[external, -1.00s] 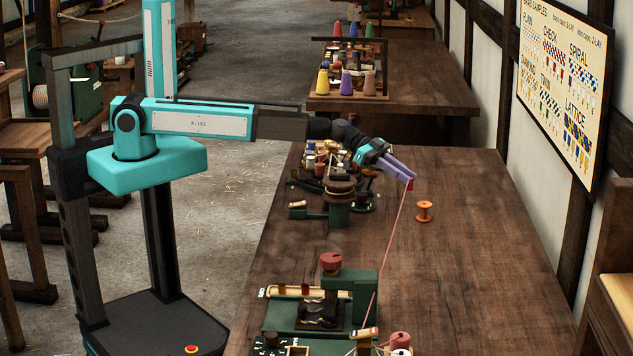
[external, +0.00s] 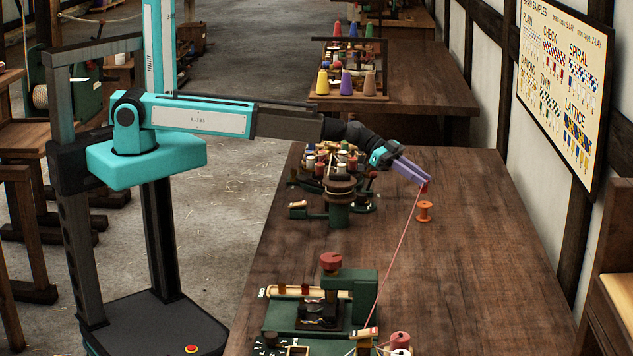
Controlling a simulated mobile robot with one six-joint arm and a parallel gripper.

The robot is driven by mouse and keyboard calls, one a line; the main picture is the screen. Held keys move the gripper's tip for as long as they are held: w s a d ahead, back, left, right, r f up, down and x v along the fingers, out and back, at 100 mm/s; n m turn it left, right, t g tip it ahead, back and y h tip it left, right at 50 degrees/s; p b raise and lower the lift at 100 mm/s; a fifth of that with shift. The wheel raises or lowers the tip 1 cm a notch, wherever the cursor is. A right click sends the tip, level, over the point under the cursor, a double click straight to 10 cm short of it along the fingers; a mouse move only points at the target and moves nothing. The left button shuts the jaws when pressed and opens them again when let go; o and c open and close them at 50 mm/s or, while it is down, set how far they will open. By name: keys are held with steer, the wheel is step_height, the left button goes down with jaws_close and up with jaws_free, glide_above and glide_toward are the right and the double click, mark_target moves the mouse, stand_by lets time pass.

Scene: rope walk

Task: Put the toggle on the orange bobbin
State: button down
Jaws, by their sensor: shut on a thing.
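My gripper (external: 426,184) is shut on a small red toggle (external: 424,189) at its tips, above the table. A pink cord (external: 398,253) runs taut from the toggle down to the green machine at the near end of the table. The orange bobbin (external: 424,211) stands upright on the table, just below the toggle. The toggle looks close above the bobbin, with a small gap in the picture; how far apart they are in depth I cannot tell.
A green braiding machine with several bobbins (external: 337,190) stands left of my gripper. A green machine with a red knob (external: 331,262) and a red spool (external: 400,340) are at the near end. The table (external: 480,260) is clear to the right.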

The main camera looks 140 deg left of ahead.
steer(key=shift+w+a, duration=0.25)
steer(key=shift+w, duration=0.05)
steer(key=shift+f+p, duration=0.95)
steer(key=shift+f, duration=0.85)
steer(key=shift+f, duration=0.15)
steer(key=c, duration=1.6)
jaws_free()
steer(key=shift+r, duration=0.25)
